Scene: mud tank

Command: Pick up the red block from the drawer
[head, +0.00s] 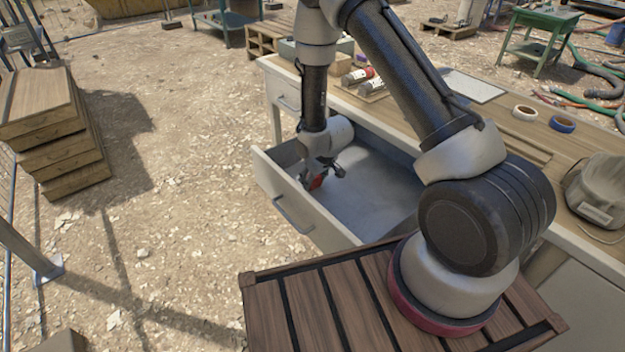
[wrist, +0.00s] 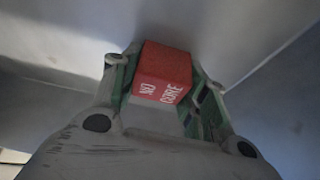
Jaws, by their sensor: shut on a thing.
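The red block (wrist: 163,72) has white lettering on one face and sits between the fingers of my gripper (wrist: 165,85) in the wrist view. The gripper is shut on it. I cannot tell whether the block touches the drawer floor. Part of the drawer is hidden behind my arm.
Stacked wooden crates (head: 45,120) stand at the left; the gravel between is clear.

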